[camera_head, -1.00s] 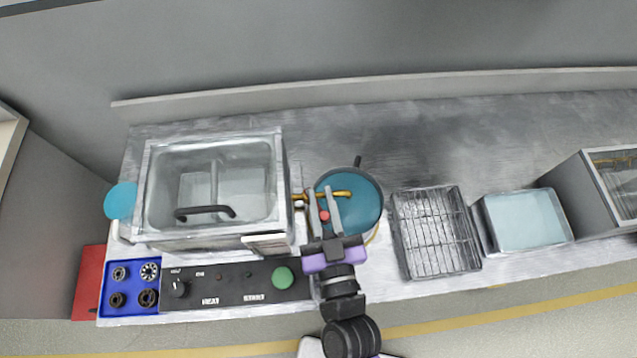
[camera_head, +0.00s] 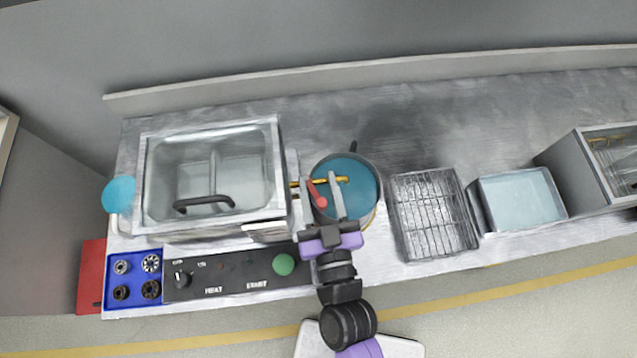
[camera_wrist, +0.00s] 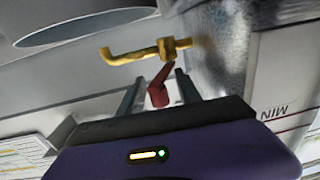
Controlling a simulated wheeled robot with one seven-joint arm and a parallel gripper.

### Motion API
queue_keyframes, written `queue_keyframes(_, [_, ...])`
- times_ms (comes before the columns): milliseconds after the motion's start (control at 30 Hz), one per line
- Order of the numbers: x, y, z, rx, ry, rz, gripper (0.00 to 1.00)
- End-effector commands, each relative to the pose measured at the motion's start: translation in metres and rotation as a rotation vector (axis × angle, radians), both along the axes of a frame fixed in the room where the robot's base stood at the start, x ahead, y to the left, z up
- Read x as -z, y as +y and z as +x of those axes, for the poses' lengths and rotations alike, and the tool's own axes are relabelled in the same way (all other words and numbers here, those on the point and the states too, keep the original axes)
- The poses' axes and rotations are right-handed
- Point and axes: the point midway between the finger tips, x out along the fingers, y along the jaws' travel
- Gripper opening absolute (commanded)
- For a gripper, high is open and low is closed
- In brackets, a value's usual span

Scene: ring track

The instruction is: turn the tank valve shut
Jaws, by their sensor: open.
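The tank (camera_head: 212,182) is a clear-walled box with a dark bar handle at the left of the counter. A brass spout (camera_head: 336,180) comes out of its right side over a blue-filled round pot (camera_head: 362,192). The valve's red lever (camera_head: 317,195) hangs at the spout, slanting down in the picture. It also shows in the wrist view (camera_wrist: 158,90), below the brass pipe (camera_wrist: 145,50). My gripper (camera_head: 320,183) is open at the valve. Its fingers stand on either side of the lever; whether either finger touches it I cannot tell.
A control panel (camera_head: 235,277) with a knob and a green button (camera_head: 284,264) lies in front of the tank. A blue tray (camera_head: 137,262) holds several dark fittings. A wire rack (camera_head: 432,215) and a light-blue basin (camera_head: 519,198) stand right of the pot. The back counter is clear.

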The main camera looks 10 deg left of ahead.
Motion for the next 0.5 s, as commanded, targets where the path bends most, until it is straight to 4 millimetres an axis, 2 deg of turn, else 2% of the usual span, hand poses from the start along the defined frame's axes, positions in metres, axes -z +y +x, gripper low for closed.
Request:
queue_keyframes(167, [0.003, -0.004, -0.012, 0.000, 0.002, 0.000, 0.41])
queue_keyframes(500, [0.003, -0.024, -0.058, -0.001, 0.002, -0.001, 0.41])
